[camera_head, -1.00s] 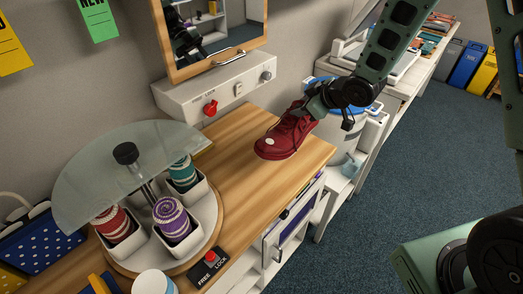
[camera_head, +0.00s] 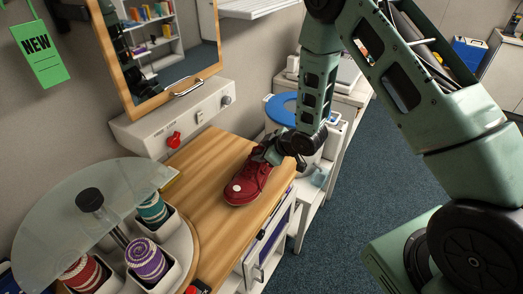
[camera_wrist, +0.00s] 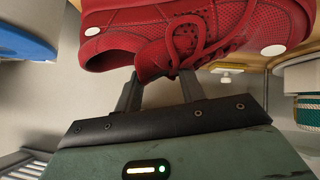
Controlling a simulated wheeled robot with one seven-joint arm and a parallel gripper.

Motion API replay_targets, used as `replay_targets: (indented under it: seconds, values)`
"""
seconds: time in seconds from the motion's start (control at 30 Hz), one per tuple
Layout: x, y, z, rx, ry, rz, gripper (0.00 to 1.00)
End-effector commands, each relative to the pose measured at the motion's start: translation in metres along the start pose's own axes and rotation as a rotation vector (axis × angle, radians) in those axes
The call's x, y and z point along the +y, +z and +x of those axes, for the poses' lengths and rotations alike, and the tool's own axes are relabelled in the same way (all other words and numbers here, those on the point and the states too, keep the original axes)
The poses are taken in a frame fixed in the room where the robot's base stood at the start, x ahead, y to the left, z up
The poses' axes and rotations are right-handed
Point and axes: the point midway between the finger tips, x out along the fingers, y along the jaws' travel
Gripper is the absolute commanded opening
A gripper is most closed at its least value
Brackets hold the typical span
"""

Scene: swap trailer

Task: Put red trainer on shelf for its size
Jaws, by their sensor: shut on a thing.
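The red trainer (camera_head: 248,184) is over the right end of the wooden counter in the head view, its toe with a white dot facing down and left. I cannot tell whether its sole touches the wood. My gripper (camera_head: 272,152) is shut on the trainer near its heel end. In the wrist view the trainer (camera_wrist: 190,35) fills the top, and my gripper's fingers (camera_wrist: 160,88) reach to it at the laces and collar. The fingertips are partly hidden by the shoe. No size label can be read on it.
A turntable with a glass cover (camera_head: 88,215) and several yarn-like rolls stands left on the counter (camera_head: 205,160). Behind is a wall panel with a red knob (camera_head: 174,139) under a wood-framed mirror (camera_head: 160,45). A blue-lidded bin (camera_head: 285,108) stands beyond the counter's right end.

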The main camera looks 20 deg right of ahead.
Motion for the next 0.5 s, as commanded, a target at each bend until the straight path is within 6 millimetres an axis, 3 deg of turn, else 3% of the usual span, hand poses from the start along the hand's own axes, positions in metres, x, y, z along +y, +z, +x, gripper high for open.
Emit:
replay_targets:
  seconds: [0.3, 0.33, 0.4, 0.5]
  values:
    - [-0.0002, 0.0011, 0.002, 0.002, 0.001, -0.001, 0.0]
    - [-0.0002, 0.0008, 0.0013, 0.001, 0.001, -0.001, 0.47]
    - [-0.0002, 0.0006, 0.0011, 0.001, 0.0, -0.001, 0.62]
    - [-0.0002, 0.0006, 0.001, 0.001, 0.0, -0.001, 0.62]
